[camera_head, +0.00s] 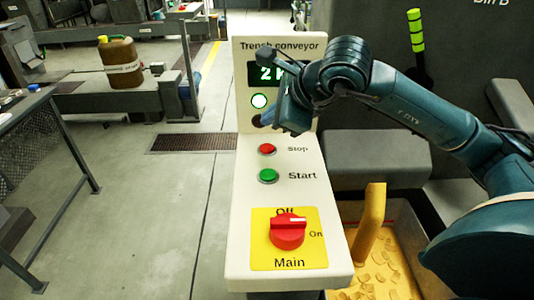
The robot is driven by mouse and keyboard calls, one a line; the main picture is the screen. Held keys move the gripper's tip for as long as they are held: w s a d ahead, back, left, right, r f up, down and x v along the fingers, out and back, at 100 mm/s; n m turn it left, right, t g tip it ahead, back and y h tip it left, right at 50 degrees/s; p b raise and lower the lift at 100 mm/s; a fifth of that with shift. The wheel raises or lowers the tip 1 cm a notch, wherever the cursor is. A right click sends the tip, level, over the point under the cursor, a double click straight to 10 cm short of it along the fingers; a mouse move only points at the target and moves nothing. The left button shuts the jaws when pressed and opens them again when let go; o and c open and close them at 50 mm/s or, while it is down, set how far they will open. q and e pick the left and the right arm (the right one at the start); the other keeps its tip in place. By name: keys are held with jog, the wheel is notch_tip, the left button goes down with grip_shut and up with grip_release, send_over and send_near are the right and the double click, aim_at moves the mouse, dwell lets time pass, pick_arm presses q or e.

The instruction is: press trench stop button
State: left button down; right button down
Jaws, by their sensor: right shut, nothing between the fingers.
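The white control panel (248,205) labelled "Trench conveyor" stands in the middle of the head view. Its red Stop button (267,149) sits above the green Start button (269,175). A red rotary Main switch (287,231) on a yellow plate is at the panel's near end. My right gripper (262,121) is shut and empty. It is in front of the panel's upright part, up and slightly left of the Stop button in the picture, and apart from that button. It partly hides the green-lit display (267,73). My left gripper is not in view.
A lit round lamp (259,101) is below the display. A brown canister (121,62) stands at the back left. The floor left of the panel is mostly clear.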

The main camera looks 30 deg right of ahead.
aim_at(271, 150)
notch_tip(271, 150, down, 3)
jog(key=shift+r+b, duration=0.1)
jog(key=shift+b, duration=0.8)
jog(key=shift+f+b, duration=0.5)
jog(key=shift+b, duration=0.05)
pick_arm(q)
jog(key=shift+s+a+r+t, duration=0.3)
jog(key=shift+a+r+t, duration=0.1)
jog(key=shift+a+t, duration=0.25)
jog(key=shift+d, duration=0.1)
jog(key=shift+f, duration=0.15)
pick_arm(e)
jog(key=shift+f, duration=0.15)
pick_arm(q)
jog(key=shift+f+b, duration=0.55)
jog(key=shift+b, duration=0.15)
pick_arm(e)
jog(key=shift+f, duration=0.35)
